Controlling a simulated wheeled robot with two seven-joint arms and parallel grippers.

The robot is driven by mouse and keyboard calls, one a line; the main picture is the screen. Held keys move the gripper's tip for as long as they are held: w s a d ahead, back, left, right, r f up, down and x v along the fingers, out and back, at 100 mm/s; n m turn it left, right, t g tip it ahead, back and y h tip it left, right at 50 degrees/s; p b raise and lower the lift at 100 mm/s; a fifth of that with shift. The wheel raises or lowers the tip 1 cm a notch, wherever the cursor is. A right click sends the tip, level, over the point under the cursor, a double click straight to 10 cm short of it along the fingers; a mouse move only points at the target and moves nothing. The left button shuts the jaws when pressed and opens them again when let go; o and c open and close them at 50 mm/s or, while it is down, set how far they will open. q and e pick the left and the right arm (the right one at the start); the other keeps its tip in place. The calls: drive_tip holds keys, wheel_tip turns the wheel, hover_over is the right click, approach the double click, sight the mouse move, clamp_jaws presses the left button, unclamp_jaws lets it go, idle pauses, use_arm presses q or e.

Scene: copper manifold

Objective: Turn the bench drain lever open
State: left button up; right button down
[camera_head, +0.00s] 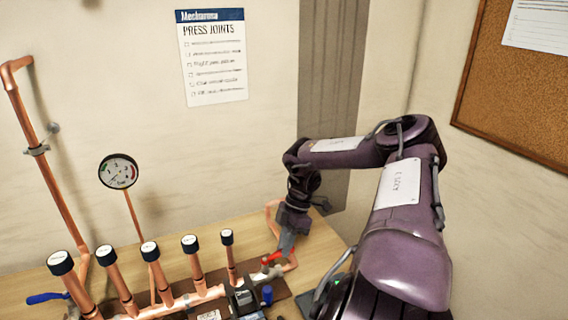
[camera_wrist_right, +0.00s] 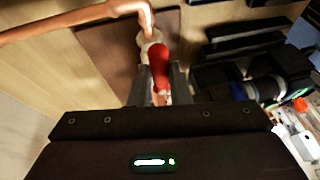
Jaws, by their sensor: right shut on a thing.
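The drain lever has a red handle (camera_head: 271,258) and sits on a valve at the right end of the copper manifold (camera_head: 175,302). My right gripper (camera_head: 286,246) reaches down to it from above. In the right wrist view the red handle (camera_wrist_right: 158,60) lies between the two fingers of my right gripper (camera_wrist_right: 160,84), which is shut on it. A pale metal valve body (camera_wrist_right: 148,40) shows just beyond the handle. The finger contact is partly hidden in the head view. My left gripper is not in view.
Several capped copper stubs (camera_head: 196,262) stand along the manifold, left of my right gripper. A pressure gauge (camera_head: 118,171) rises behind them. A blue lever (camera_head: 46,298) is at far left. A dark tool (camera_head: 243,298) lies near the valve. A bent copper pipe (camera_wrist_right: 75,20) passes close by.

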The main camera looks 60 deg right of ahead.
drive_tip(key=c, duration=1.3)
unclamp_jaws()
drive_tip(key=shift+w, duration=0.1)
drive_tip(key=shift+c, duration=0.2)
drive_tip(key=shift+d+r+b, duration=0.3)
drive_tip(key=shift+r+b, duration=0.05)
drive_tip(key=shift+r, duration=0.1)
drive_tip(key=b+v, duration=0.2)
drive_tip(key=v, duration=0.4)
drive_tip(key=shift+r, duration=0.4)
drive_tip(key=shift+d, duration=0.1)
